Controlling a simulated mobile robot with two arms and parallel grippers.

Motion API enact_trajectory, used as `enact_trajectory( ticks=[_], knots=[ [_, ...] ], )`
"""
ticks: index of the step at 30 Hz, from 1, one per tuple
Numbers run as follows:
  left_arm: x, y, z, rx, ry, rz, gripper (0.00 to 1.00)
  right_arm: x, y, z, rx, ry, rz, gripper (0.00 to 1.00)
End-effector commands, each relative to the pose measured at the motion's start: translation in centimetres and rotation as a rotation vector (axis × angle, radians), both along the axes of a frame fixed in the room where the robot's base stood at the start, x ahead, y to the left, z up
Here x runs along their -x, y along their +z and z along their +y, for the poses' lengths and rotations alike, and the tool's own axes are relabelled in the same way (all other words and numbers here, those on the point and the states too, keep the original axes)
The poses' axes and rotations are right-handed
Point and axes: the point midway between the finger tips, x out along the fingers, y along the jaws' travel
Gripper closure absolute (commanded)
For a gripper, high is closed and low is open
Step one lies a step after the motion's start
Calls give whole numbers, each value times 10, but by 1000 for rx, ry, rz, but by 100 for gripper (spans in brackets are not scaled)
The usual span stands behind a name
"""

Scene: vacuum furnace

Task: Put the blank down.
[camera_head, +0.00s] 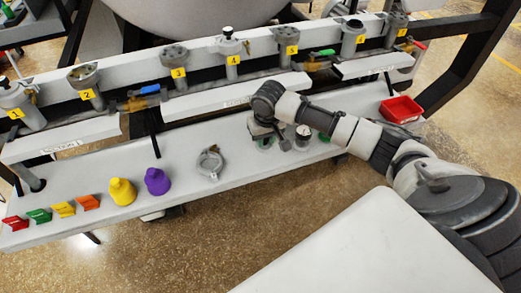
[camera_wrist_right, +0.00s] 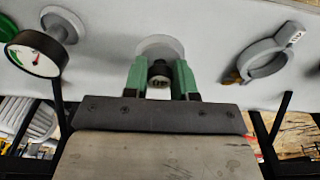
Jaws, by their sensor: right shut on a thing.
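My right gripper (camera_head: 268,132) is over the lower white shelf (camera_head: 185,188), between the clamp ring (camera_head: 210,162) and a gauge (camera_head: 303,134). In the right wrist view its green fingers (camera_wrist_right: 160,80) are shut on a small dark piece (camera_wrist_right: 160,71) with pale lettering, which I take to be the blank. A pale grey disc (camera_wrist_right: 158,42) shows just behind it; I cannot tell whether the two are joined or whether they touch the shelf. The blank is hidden by my gripper in the head view. My left gripper is not in view.
The open clamp ring (camera_wrist_right: 270,55) lies right of the fingers in the wrist view, and the gauge (camera_wrist_right: 38,52) stands left. Purple (camera_head: 157,181) and yellow (camera_head: 122,191) cones and several coloured tags stand leftward. A red tray (camera_head: 400,109) is at right. Numbered ports (camera_head: 178,68) line the rail above.

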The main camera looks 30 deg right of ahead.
Motion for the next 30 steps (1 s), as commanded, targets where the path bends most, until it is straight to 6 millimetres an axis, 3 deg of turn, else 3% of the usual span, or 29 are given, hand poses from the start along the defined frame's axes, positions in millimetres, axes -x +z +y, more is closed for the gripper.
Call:
enact_trajectory(
  ticks=[7, 14, 25, 26, 30],
  knots=[
    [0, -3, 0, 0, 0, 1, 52, -5, -14, 10, 2, -1, 1, 99],
    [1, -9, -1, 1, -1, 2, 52, -4, -45, 9, 2, -1, 0, 99],
    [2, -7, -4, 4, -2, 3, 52, -4, -49, 9, 1, 0, 0, 99],
    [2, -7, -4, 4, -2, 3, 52, -4, -49, 9, 1, 0, 0, 69],
    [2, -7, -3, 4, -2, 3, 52, -4, -49, 9, 1, 0, 0, 48]
  ],
)
